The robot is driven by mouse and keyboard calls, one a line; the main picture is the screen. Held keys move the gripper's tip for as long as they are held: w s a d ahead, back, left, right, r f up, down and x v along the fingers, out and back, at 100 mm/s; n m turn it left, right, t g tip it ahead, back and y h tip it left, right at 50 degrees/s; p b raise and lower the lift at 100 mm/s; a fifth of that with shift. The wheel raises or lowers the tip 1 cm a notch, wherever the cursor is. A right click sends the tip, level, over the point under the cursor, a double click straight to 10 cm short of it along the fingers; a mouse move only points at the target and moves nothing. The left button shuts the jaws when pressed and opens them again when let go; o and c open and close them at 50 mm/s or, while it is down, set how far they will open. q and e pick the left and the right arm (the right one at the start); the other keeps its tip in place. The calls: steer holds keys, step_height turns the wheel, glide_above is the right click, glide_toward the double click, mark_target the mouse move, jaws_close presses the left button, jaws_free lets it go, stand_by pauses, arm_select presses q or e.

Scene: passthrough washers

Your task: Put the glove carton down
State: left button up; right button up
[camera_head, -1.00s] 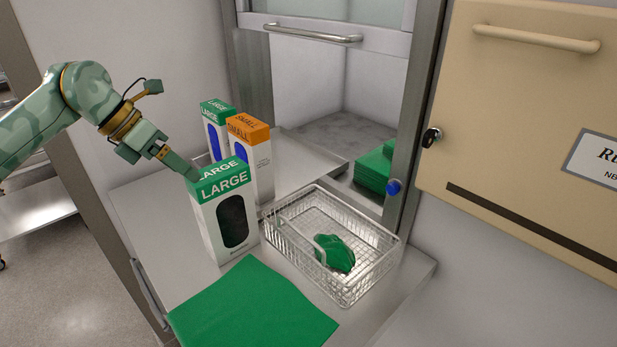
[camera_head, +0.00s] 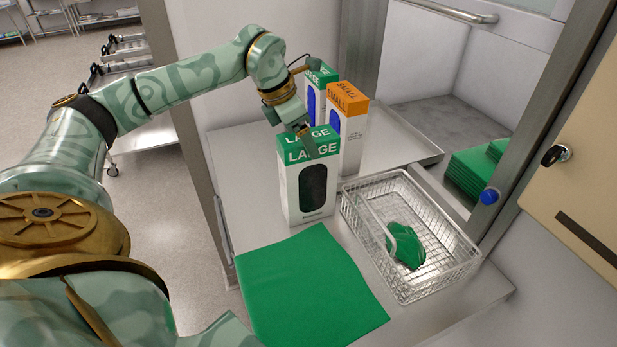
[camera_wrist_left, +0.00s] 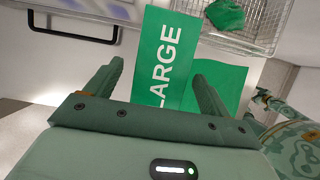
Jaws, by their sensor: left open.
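The front white carton (camera_head: 306,190) with a green top marked LARGE stands upright on the steel counter (camera_head: 240,160), left of the wire basket. My left gripper (camera_head: 305,136) is at its top, and its fingers are open. In the left wrist view the carton's green LARGE top (camera_wrist_left: 166,55) lies between the two spread fingers of my left gripper (camera_wrist_left: 158,72). Whether either finger touches the carton is unclear. Part of my other arm shows small at the right edge of that view; its jaws cannot be made out.
An orange-topped SMALL carton (camera_head: 347,125) and another green-topped LARGE carton (camera_head: 322,78) stand close behind. The wire basket (camera_head: 455,260) holds a crumpled green item (camera_head: 406,245). A green cloth (camera_head: 310,290) lies flat in front. A green stack (camera_head: 472,172) sits in the hatch.

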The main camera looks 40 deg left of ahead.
mark_target(308, 179)
arm_select(q)
steer(key=p+x, duration=0.1)
steer(key=x, duration=0.3)
steer(key=shift+w+d+f, duration=0.15)
steer(key=shift+f, duration=0.25)
stand_by(0.4)
steer(key=c, duration=1.3)
steer(key=shift+r, duration=0.15)
